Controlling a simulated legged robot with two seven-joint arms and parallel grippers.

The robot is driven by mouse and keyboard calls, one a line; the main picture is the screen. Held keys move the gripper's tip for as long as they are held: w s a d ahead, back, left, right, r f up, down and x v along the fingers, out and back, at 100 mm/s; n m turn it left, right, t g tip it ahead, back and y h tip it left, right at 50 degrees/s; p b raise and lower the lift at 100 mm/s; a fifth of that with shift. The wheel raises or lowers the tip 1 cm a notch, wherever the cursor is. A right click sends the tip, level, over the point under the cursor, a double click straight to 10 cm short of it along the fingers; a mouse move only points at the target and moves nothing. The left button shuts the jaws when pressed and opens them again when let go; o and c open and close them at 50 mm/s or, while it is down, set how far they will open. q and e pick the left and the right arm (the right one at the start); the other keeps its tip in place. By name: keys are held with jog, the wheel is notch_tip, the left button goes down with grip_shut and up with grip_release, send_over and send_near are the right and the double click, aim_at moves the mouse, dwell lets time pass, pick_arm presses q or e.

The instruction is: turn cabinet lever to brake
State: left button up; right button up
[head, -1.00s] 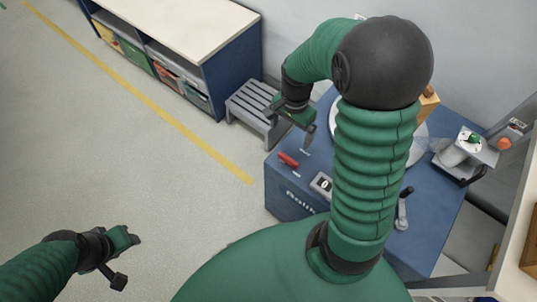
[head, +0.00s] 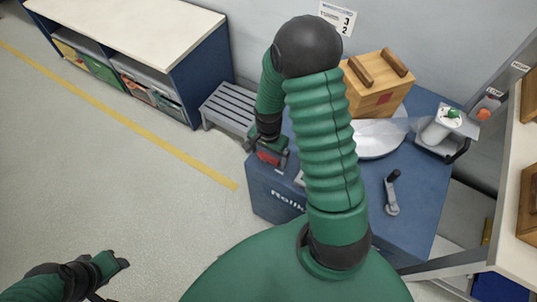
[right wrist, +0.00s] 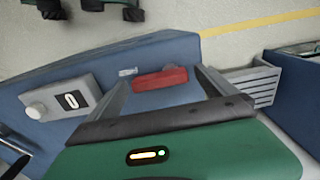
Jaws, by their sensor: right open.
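The blue cabinet (head: 412,215) stands below and ahead of me, and my right arm hides part of its top. A short red lever (right wrist: 160,78) is on its top near the left edge. The lever also shows in the head view (head: 268,158), partly covered by my right gripper (head: 272,150). In the right wrist view my open right gripper (right wrist: 162,84) has one finger to each side of the red lever; I cannot tell whether they touch it. My left gripper (head: 112,262) is low at the left, over the floor, away from the cabinet.
A crank with a black knob (head: 391,192), a silver disc (head: 378,138) and a wooden box (head: 378,85) are on the cabinet. A white switch panel (right wrist: 62,101) is beside the lever. A grey slatted stool (head: 228,108) stands behind left. The left floor is clear.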

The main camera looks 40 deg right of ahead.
jog(key=c, duration=1.4)
jog(key=shift+r, duration=0.15)
jog(key=n+p, duration=0.2)
jog(key=shift+w+d+r+n, duration=0.1)
jog(key=shift+d+n, duration=0.1)
jog(key=shift+n, duration=0.2)
jog(key=n+p, duration=0.2)
jog(key=n, duration=0.1)
jog(key=n+p, duration=0.2)
jog(key=shift+w+d, duration=0.3)
jog(key=shift+w, duration=0.05)
jog(key=n+p, duration=0.1)
jog(key=n, duration=0.2)
jog(key=w+n+p, duration=0.1)
jog(key=n+p, duration=0.1)
jog(key=shift+d+n, duration=0.2)
jog(key=shift+n, duration=0.2)
jog(key=n+p, duration=0.1)
jog(key=n, duration=0.3)
jog(key=shift+w+p, duration=0.3)
jog(key=shift+p, duration=0.05)
jog(key=shift+n, duration=0.3)
